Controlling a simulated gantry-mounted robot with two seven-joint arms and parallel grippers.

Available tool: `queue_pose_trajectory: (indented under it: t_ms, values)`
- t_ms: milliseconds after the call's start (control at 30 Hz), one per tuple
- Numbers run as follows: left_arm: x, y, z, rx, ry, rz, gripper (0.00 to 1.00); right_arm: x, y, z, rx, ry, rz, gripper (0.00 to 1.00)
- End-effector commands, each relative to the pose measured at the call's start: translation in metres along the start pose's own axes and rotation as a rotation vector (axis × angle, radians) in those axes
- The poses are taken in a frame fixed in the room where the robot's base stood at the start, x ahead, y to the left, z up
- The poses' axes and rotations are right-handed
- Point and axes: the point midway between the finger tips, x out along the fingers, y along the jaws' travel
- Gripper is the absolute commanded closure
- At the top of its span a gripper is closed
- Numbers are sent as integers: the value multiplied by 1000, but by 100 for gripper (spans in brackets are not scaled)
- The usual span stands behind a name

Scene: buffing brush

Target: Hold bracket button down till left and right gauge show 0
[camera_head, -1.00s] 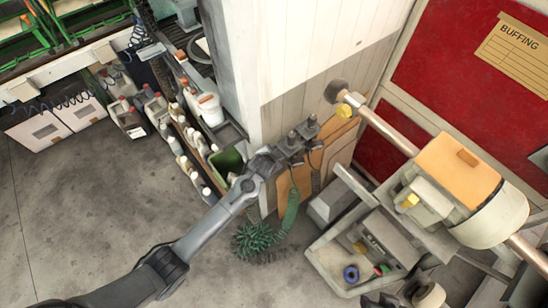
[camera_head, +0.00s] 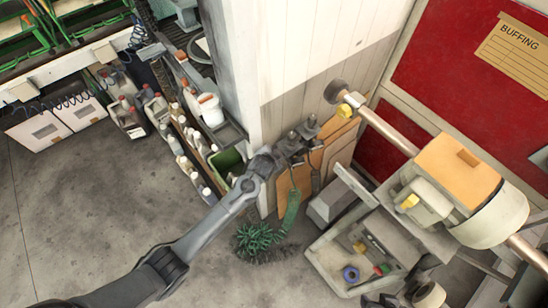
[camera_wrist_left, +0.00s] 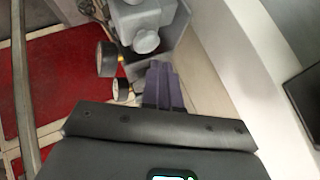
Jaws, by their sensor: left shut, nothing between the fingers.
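The grey bracket (camera_head: 300,140) is on the pale wall panel in the head view. It also shows at the top of the left wrist view (camera_wrist_left: 155,25), with a round grey button-like knob (camera_wrist_left: 146,41) on it. Two round gauges, a larger one (camera_wrist_left: 106,59) and a smaller one (camera_wrist_left: 122,90), sit to its left. Their dials are too small and oblique to read. My left gripper (camera_wrist_left: 160,70) is shut and empty, its dark fingers just below the knob. I cannot tell whether they touch the bracket or knob. My right gripper is not in view.
A green bin (camera_head: 226,160) and bottles are left of the wall.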

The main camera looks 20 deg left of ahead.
Motion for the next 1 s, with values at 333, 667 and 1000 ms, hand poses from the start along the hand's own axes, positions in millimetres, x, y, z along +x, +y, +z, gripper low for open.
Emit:
queue_pose_trajectory:
  t_ms: [333,667,1000]
  values:
    - [6,4,4,0,1,0,100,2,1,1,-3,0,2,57]
    - [6,4,4,0,1,0,100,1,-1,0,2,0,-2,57]
    - [8,6,5,0,0,0,100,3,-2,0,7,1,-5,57]
